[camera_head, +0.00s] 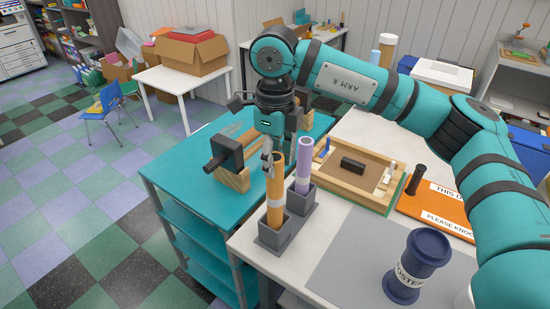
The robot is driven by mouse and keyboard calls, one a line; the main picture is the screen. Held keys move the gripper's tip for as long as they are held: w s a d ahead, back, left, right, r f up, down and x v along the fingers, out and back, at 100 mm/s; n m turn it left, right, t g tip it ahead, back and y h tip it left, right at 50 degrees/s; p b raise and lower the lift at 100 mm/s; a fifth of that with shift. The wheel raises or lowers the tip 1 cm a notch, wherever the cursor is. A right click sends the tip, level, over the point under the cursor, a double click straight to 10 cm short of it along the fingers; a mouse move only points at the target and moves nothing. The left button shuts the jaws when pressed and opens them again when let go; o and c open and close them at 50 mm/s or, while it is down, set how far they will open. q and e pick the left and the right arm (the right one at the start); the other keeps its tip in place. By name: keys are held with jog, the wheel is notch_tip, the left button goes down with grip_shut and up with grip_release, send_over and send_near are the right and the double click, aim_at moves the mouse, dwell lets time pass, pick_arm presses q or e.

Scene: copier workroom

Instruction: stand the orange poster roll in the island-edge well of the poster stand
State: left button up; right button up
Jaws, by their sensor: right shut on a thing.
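The orange poster roll (275,190) is upright, its lower end inside the front-left well of the grey poster stand (270,240), the well nearer the white island's edge. I cannot tell whether it touches the bottom. My right gripper (268,153) comes from above and is shut on the roll near its upper end; the fingers are partly hidden. A purple roll (303,165) with a white band stands in the other well, just behind and to the right. My left gripper is not in view.
A teal cart (185,178) stands left of the island with a black-and-wooden clamp-like tool (226,153) close to the roll. A wooden tray (345,190), an orange sign (440,205) and a dark blue cup (412,262) are to the right. A grey mat (345,260) has free room.

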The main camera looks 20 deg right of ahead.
jog(key=shift+f, duration=0.15)
notch_tip(320, 180, down, 2)
jog(key=shift+f+b, duration=0.25)
jog(key=shift+b, duration=0.8)
jog(key=o, duration=1.2)
jog(key=shift+r, duration=0.2)
notch_tip(320, 180, up, 12)
jog(key=shift+f, duration=0.2)
